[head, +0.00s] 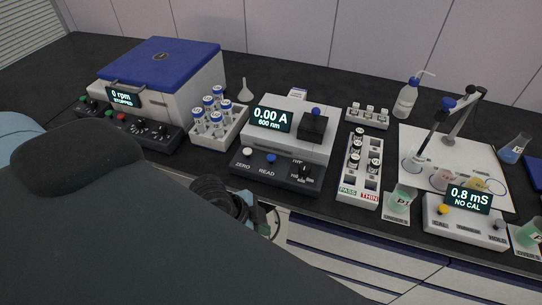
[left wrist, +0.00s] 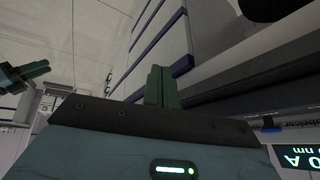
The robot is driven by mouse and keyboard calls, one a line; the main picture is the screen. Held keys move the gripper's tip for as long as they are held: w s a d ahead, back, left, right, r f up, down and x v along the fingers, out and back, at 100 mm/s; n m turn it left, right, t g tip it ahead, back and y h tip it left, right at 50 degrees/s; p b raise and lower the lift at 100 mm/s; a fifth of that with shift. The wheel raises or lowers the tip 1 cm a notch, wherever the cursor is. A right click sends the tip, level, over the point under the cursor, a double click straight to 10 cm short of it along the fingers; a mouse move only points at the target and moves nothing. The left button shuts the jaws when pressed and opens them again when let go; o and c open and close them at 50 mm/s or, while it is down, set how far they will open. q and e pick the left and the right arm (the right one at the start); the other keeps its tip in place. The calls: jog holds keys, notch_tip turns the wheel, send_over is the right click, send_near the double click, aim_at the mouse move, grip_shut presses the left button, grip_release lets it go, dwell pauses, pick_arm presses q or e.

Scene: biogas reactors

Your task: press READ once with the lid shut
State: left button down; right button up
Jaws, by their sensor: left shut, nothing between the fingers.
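The photometer (head: 290,135) stands mid-bench; its display (head: 270,118) reads 0.00 A, 600 nm. The blue READ button (head: 271,158) is on its dark front panel, right of the white ZERO button (head: 247,152). The black lid (head: 313,127) with a blue knob looks shut. My left gripper (head: 262,216) is low in front of the bench edge, below and apart from READ, partly hidden by my arm. Its green fingers (left wrist: 161,86) are together and empty in the left wrist view. Another gripper, seemingly my right (left wrist: 36,69), shows at that view's left edge; its jaw state is unclear.
A vial rack (head: 219,121) and a blue-lidded centrifuge (head: 160,75) stand left of the photometer. A PASS/THIN rack (head: 359,172), a beaker (head: 401,199) and a conductivity meter (head: 465,220) stand right. The space before the bench front is open.

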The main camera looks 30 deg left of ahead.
aim_at(271, 158)
pick_arm(q)
jog(key=w+a+r+m, duration=0.1)
jog(key=w+r, duration=0.2)
jog(key=w+a+r+m+t+h, duration=0.1)
jog(key=w+a+r, duration=0.1)
jog(key=w+r, duration=0.1)
jog(key=w+a+r+m, duration=0.1)
jog(key=w+r+m, duration=0.1)
jog(key=w, duration=0.2)
jog(key=shift+w+a+r, duration=0.2)
jog(key=shift+a+r, duration=0.05)
jog(key=shift+r, duration=0.15)
jog(key=w+a+r+m+t+h, duration=0.1)
jog(key=w+a+r, duration=0.3)
jog(key=r, duration=0.5)
jog(key=shift+w+a+r+m+t, duration=0.3)
jog(key=shift+w+m, duration=0.2)
jog(key=shift+w, duration=0.15)
pick_arm(e)
jog(key=shift+w+a+r, duration=0.1)
pick_arm(q)
jog(key=shift+f, duration=0.15)
